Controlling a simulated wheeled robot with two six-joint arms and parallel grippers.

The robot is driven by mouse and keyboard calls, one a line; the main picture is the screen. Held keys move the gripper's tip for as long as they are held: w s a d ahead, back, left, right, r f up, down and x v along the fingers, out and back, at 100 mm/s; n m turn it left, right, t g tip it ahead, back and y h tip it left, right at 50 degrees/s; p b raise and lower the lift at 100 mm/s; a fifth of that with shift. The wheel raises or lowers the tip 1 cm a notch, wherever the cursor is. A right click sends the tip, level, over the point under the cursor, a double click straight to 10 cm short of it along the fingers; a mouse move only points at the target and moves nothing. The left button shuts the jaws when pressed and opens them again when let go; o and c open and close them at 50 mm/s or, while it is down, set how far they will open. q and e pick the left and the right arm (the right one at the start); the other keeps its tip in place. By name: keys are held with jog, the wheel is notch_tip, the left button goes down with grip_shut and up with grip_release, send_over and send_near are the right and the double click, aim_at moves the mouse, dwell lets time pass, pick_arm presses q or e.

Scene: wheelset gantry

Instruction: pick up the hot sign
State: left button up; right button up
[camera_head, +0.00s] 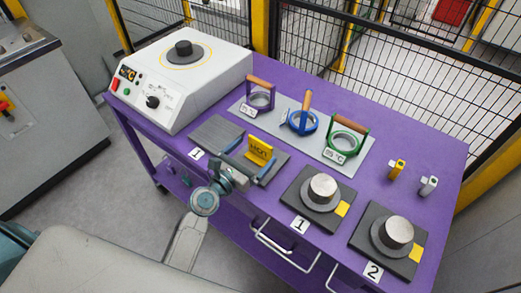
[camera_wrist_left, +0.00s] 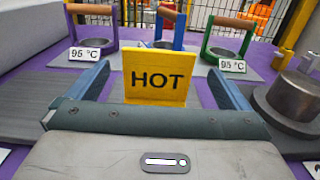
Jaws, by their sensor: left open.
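The hot sign (camera_head: 260,151) is a small yellow upright plate on a dark grey mat (camera_head: 217,131) near the front of the purple table. In the left wrist view the sign (camera_wrist_left: 155,75) faces me and reads "HOT". My left gripper (camera_head: 251,157) is open, with one blue finger on each side of the sign. In the wrist view gaps show between the sign and both fingers, and the sign's lower edge is hidden behind the gripper body. My right gripper is not in view.
Behind the sign, purple, blue and green ring holders with wooden handles stand on a grey plate (camera_head: 235,106). A white heater (camera_head: 180,78) stands at the left. Dark blocks with metal cylinders (camera_head: 322,188) are at the right. Black mesh fencing runs behind the table.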

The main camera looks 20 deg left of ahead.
aim_at(259, 146)
pick_arm(q)
jog(key=shift+w+d, duration=0.15)
jog(key=shift+w, duration=0.25)
jog(key=x, duration=0.4)
jog(key=shift+w+p, duration=0.25)
jog(key=shift+p, duration=0.15)
jog(key=shift+w+d+f, duration=0.1)
jog(key=shift+w, duration=0.25)
jog(key=shift+s, duration=0.1)
jog(key=shift+c, duration=0.7)
jog(key=c, duration=0.9)
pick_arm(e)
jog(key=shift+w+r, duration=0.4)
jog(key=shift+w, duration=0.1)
